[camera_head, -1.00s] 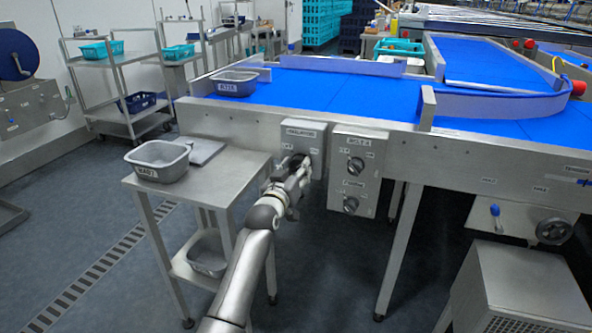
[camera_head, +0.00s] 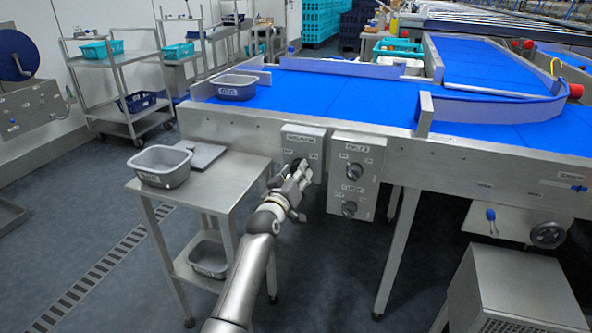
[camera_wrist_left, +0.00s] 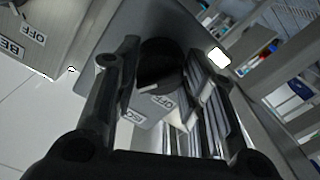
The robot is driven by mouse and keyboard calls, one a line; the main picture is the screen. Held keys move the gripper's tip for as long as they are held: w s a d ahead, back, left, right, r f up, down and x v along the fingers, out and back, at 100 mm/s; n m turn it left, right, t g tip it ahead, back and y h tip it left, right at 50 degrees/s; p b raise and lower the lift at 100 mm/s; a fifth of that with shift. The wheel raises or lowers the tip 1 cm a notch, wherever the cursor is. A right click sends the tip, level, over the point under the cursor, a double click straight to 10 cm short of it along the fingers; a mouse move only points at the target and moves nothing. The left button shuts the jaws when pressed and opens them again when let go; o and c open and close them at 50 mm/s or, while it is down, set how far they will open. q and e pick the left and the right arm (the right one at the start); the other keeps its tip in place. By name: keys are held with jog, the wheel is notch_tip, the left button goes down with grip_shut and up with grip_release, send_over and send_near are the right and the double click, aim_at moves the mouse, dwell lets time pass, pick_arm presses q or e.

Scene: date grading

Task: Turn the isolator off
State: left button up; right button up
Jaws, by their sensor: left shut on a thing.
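The isolator is a grey box (camera_head: 314,140) on the side of the blue-belted conveyor, with a label at its top and a black rotary knob. The knob is partly hidden by my left gripper (camera_head: 299,176) in the head view. In the left wrist view the round dark knob (camera_wrist_left: 160,64) sits between the two fingers of my left gripper (camera_wrist_left: 165,75), which is shut on it. The knob's exact angle cannot be told. My right gripper is not in view.
Right beside the isolator is a second box (camera_head: 366,178) with two knobs. A steel side table (camera_head: 228,176) with a grey tub (camera_head: 160,166) stands close left of my arm. A conveyor leg (camera_head: 397,250) is to the right.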

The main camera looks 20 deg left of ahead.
pick_arm(q)
jog(key=shift+r+n+p, duration=0.1)
jog(key=shift+n+p, duration=2.25)
jog(key=shift+n, duration=4.95)
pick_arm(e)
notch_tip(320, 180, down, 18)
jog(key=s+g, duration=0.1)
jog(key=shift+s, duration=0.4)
pick_arm(q)
jog(key=o, duration=1)
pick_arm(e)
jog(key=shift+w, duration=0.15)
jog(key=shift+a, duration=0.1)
